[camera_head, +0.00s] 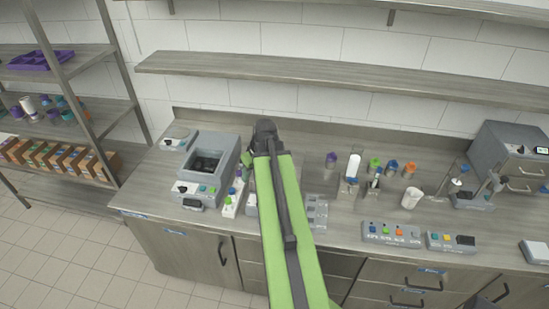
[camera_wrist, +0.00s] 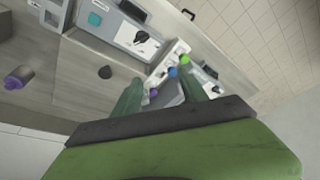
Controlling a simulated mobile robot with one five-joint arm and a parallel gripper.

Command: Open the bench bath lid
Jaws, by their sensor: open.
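The bench bath (camera_head: 229,151) is a grey box on the left part of the bench in the head view. Its top shows a grey rim around a dark inside with dark shapes in it. I cannot tell a separate lid or whether it stands open. Coloured buttons sit on its sloped front panel. My gripper (camera_head: 265,135) is right of the bath, at the end of my green arm, which hides part of the bench. In the wrist view my gripper (camera_wrist: 162,93) has its two dark green fingers apart. A grey surface shows between and beyond them; I see nothing held.
A white strip with coloured knobs (camera_head: 231,204) stands right of the bath. It also appears beyond the fingers in the wrist view (camera_wrist: 172,62). Coloured-capped containers, a white cup (camera_head: 411,198) and button boxes (camera_head: 391,234) stand to the right. A long shelf (camera_head: 350,84) hangs above.

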